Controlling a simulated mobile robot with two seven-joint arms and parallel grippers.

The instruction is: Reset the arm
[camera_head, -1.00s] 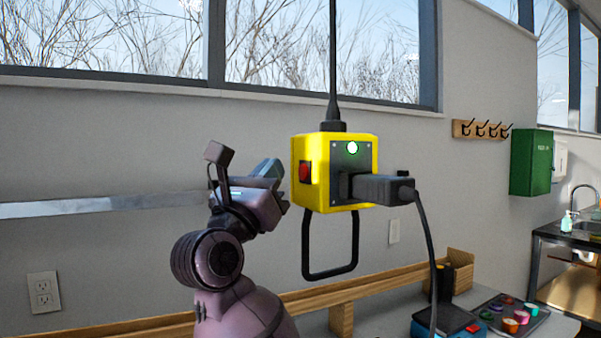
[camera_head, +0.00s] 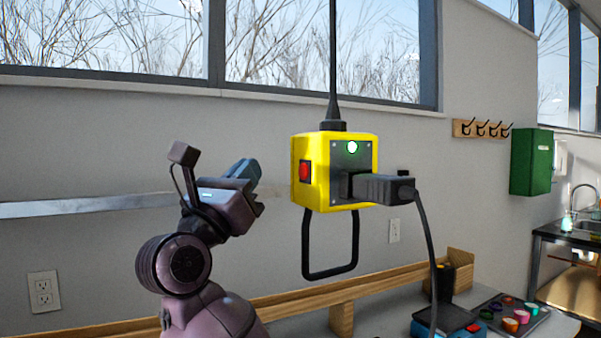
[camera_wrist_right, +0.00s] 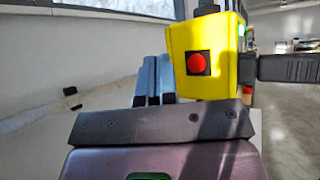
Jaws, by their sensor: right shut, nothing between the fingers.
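My right gripper (camera_head: 244,170) stands left of a yellow hanging power box (camera_head: 312,191), apart from it in the head view. Its blue-grey fingers are shut with nothing between them; they also show in the right wrist view (camera_wrist_right: 154,80), just left of the yellow box (camera_wrist_right: 221,50). The box hangs from a black cable and has a red button (camera_head: 304,171) on its left side, seen also in the wrist view (camera_wrist_right: 197,63). A green light (camera_head: 351,147) is lit on its front. A dark plug (camera_head: 382,189) sits in the front socket. My left gripper is not in view.
A black loop handle (camera_head: 331,274) hangs below the box. A green cabinet (camera_head: 531,162) and hooks (camera_head: 482,130) are on the wall. The space left of my arm looks free.

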